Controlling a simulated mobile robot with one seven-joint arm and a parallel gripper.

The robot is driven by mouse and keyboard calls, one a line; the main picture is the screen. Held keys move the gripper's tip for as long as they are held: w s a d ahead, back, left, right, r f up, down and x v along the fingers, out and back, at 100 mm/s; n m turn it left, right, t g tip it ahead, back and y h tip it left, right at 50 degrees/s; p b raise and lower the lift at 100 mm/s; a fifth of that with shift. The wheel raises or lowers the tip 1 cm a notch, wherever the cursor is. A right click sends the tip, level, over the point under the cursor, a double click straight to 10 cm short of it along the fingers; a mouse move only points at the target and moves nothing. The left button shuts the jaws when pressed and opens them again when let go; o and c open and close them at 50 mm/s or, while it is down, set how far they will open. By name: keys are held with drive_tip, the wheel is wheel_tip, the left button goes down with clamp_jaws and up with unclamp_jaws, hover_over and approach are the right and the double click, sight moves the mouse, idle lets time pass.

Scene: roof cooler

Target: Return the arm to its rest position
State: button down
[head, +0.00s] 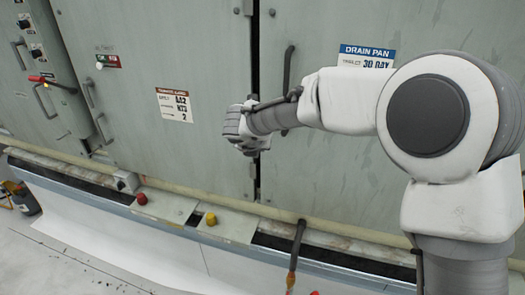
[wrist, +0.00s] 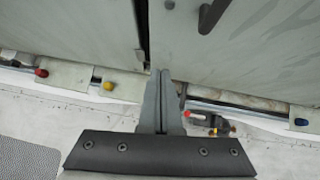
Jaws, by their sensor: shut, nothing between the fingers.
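My white and grey arm reaches from the right side of the head view toward the cabinet doors. The end with my gripper (head: 243,130) is in front of the dark gap between two doors; its fingertips are hard to make out there. In the wrist view my gripper (wrist: 160,74) shows two grey fingers pressed together with nothing between them. They point toward the lower end of the door gap (wrist: 142,22). I cannot tell whether the fingers touch the cabinet.
Grey-green cabinet doors (head: 190,50) fill the back, with a dark door handle (head: 288,68) close to my forearm. A low ledge bears a red button (head: 141,198) and a yellow button (head: 211,219). A dark container (head: 25,200) stands at left. The pale floor (head: 70,265) in front looks mostly clear.

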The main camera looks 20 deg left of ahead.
drive_tip(key=shift+s+r, duration=0.3)
drive_tip(key=shift+s, duration=0.05)
drive_tip(key=w+d+r+n+t+y, duration=0.1)
drive_tip(key=d+r+n+t+y, duration=0.1)
drive_tip(key=d+r+n, duration=0.3)
drive_tip(key=w+d+r+n+t+y, duration=0.1)
drive_tip(key=w+r+n, duration=0.1)
drive_tip(key=r+n, duration=0.35)
drive_tip(key=s+d+r+n+y, duration=0.2)
drive_tip(key=s+d+r+n, duration=0.2)
drive_tip(key=d+r+n, duration=0.25)
drive_tip(key=s+d+f+n+g+h, duration=0.3)
drive_tip(key=s+d+f+n, duration=0.2)
drive_tip(key=s+d+n, duration=0.3)
drive_tip(key=s+d+f+n+g+h+b, duration=0.1)
drive_tip(key=s+d+f+n+g+h, duration=0.2)
drive_tip(key=s+d+n, duration=0.5)
drive_tip(key=s+d+f, duration=0.1)
drive_tip(key=s+d, duration=0.3)
drive_tip(key=d, duration=0.2)
drive_tip(key=s+d+f+h, duration=0.1)
drive_tip(key=s+d, duration=0.3)
drive_tip(key=d, duration=0.3)
drive_tip(key=shift+s, duration=0.35)
drive_tip(key=shift+a+n, duration=0.2)
drive_tip(key=shift+n, duration=0.1)
